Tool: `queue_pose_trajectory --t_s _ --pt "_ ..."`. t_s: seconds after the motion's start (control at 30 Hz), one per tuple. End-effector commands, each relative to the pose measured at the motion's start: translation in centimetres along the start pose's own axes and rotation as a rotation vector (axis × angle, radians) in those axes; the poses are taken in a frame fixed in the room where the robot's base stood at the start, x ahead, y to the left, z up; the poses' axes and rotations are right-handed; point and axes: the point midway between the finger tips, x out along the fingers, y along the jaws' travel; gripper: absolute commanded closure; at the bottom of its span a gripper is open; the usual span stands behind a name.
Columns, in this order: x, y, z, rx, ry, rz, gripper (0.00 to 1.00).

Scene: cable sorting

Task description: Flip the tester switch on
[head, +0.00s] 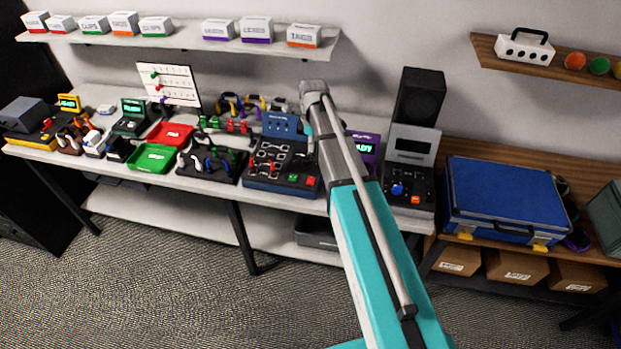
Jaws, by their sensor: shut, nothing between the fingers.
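Two devices could be the tester, and I cannot tell which. One is a dark blue panel (259,185) with sockets, a red button and a green button, and a raised blue back plate (283,125). The other is a grey and black unit (411,147) with a small dark screen, a blue knob (397,189) and an orange switch (416,199). The position of any switch is too small to read. My teal and grey arm rises between the two devices. My gripper is hidden behind it, so its fingers do not show.
A purple display unit (364,150) stands partly behind my arm. A black speaker (419,97) is behind the grey unit. Red (170,135) and green (153,158) trays and cable bundles crowd the left. A blue case (505,192) lies on the wooden bench at right.

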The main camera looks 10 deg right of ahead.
Motion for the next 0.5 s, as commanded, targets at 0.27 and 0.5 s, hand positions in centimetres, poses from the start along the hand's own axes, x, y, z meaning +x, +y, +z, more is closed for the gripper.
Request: queue_pose_trajectory --t_s 0.27,0.5 --pt "0.2 0.0 0.0 0.002 0.0 0.0 1.0" --pt "1.2 0.1 0.1 0.003 0.0 0.0 1.0"
